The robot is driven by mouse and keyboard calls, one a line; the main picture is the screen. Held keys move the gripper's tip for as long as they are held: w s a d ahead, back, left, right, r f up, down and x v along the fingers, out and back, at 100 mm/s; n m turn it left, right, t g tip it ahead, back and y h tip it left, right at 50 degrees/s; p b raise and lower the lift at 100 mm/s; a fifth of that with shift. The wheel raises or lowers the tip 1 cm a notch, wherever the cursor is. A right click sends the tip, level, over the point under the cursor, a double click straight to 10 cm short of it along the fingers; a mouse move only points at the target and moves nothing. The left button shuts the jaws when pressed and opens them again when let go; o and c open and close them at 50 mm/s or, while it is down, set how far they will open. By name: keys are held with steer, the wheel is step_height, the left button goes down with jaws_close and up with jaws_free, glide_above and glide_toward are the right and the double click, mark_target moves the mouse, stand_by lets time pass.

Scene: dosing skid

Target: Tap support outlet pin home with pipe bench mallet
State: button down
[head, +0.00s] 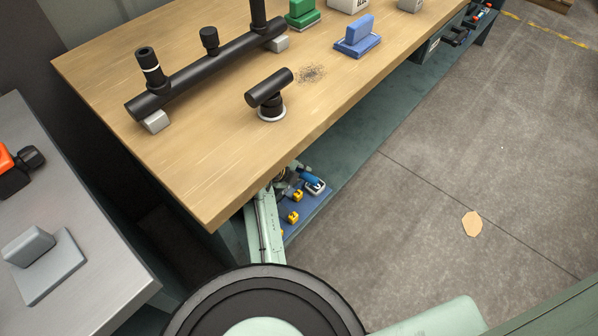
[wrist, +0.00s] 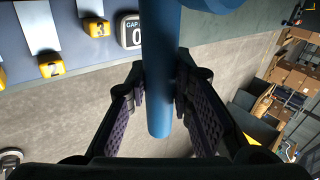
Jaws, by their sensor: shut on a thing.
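In the wrist view my gripper (wrist: 161,82) is shut on the blue cylindrical handle of what looks like the mallet (wrist: 160,45). A wider blue part shows at the top edge, mostly cut off. In the head view a small blue piece (head: 309,175) shows beside the bench's front edge, probably the same mallet; my gripper is largely hidden there. On the wooden bench (head: 190,185) lies a black pipe (head: 205,73) with upright stubs, one with a white ring (head: 151,68). A separate black T-shaped fitting (head: 268,90) stands on a white ring. I cannot tell which part is the outlet pin.
Blue (head: 357,37) and green (head: 301,13) blocks stand farther along the bench. A grey table (head: 75,285) is at left. Open floor lies at right.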

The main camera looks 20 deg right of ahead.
step_height(320, 180, down, 4)
steer(key=f+b, duration=0.1)
steer(key=b, duration=0.2)
steer(key=shift+r+p, duration=1.45)
steer(key=shift+r, duration=0.9)
